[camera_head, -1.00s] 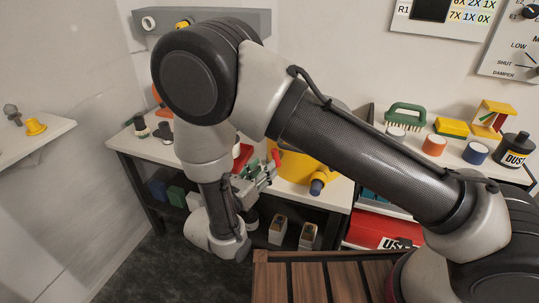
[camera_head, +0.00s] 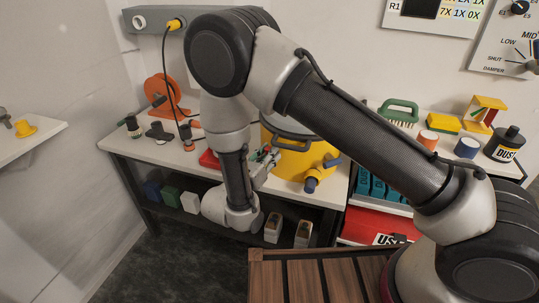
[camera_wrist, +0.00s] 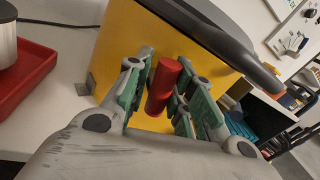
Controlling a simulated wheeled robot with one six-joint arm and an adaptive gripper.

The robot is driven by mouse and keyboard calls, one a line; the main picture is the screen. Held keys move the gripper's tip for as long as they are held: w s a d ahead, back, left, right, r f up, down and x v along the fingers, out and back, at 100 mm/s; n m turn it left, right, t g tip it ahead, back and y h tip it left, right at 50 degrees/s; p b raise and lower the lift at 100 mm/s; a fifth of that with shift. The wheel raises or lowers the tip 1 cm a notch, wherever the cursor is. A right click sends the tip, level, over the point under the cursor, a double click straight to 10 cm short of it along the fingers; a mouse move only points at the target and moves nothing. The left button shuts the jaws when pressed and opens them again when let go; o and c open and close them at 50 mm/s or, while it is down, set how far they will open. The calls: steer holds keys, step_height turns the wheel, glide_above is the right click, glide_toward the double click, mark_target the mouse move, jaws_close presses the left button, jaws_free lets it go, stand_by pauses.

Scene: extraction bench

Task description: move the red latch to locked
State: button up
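The red latch shows in the wrist view as a red cylindrical handle (camera_wrist: 163,86) in front of the yellow body (camera_wrist: 133,50) of the extractor. The yellow drum-like extractor (camera_head: 318,158) stands on the bench in the head view. My gripper (camera_wrist: 165,92) has its two green-padded fingers apart, one on each side of the red handle. A narrow gap shows on the left of the handle; contact on the right cannot be told. In the head view my gripper (camera_head: 266,160) is at the drum's left side, and the latch is mostly hidden there.
A red tray (camera_wrist: 30,82) with a metal cylinder (camera_wrist: 8,40) lies left of the extractor. A dark handle (camera_wrist: 225,42) crosses its top. An orange reel (camera_head: 166,94) and a yellow plug (camera_head: 174,25) with a cable are behind my arm. A slatted wooden surface (camera_head: 310,280) is in front.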

steer(key=shift+d, duration=0.1)
jaws_close()
steer(key=shift+s+d+m+g, duration=0.1)
steer(key=shift+d+m+g, duration=0.05)
steer(key=shift+m, duration=0.6)
steer(key=shift+s+d+m+g, duration=0.1)
steer(key=shift+d+m+g, duration=0.05)
steer(key=shift+m, duration=0.6)
steer(key=o, duration=0.7)
jaws_free()
steer(key=shift+o, duration=0.2)
steer(key=shift+s+a, duration=0.1)
steer(key=shift+a, duration=0.05)
steer(key=v, duration=1.1)
steer(key=shift+s, duration=0.35)
steer(key=shift+a, duration=0.1)
